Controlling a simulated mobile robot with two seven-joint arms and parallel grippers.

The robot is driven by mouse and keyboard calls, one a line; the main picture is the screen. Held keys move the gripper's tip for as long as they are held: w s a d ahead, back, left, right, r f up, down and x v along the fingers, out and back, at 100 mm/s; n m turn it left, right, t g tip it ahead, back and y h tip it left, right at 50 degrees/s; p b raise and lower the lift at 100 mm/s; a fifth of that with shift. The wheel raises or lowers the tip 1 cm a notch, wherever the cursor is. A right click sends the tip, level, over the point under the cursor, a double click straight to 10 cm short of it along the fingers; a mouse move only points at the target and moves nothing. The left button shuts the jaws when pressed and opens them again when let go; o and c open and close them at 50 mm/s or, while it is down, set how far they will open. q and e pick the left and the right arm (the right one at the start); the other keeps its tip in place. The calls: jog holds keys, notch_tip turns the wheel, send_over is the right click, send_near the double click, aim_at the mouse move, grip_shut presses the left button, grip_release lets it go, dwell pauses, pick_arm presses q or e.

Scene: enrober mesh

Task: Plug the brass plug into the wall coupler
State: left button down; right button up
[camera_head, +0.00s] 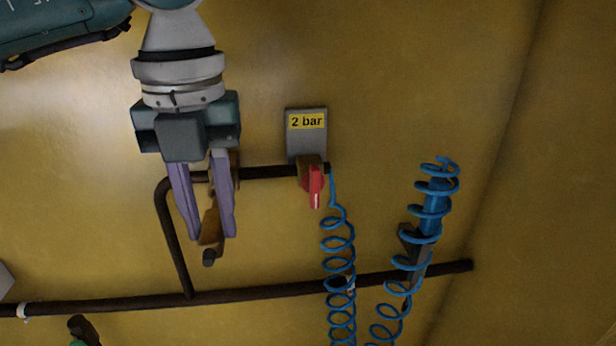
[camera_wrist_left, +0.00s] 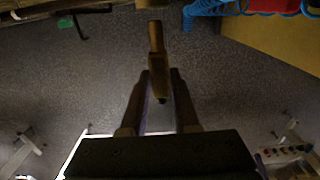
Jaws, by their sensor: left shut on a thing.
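My left gripper (camera_head: 212,238) points down in front of the yellow wall in the head view. Its two purple fingers are shut on the brass plug (camera_head: 210,222), whose dark end sticks out below the fingertips. In the left wrist view the brass plug (camera_wrist_left: 158,72) stands between the fingers, with its narrower nose pointing up the picture. A brass piece (camera_wrist_left: 148,3), seemingly the wall coupler, shows at the top edge, close to the nose; I cannot tell whether they touch. In the head view the coupler is largely hidden behind the gripper. My right gripper is not in view.
A grey "2 bar" plate (camera_head: 306,140) with a red valve lever (camera_head: 315,186) is right of the gripper. Blue coiled hoses (camera_head: 339,262) hang farther right. A dark pipe (camera_head: 250,294) runs low along the wall.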

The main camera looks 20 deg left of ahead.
pick_arm(q)
jog(key=shift+w+a+b, duration=0.5)
jog(key=shift+w+b, duration=0.05)
jog(key=shift+w, duration=0.3)
jog(key=shift+w+a+b, duration=0.5)
jog(key=shift+w, duration=0.3)
jog(key=c, duration=0.6)
grip_release()
notch_tip(320, 180, up, 10)
jog(key=shift+c, duration=0.2)
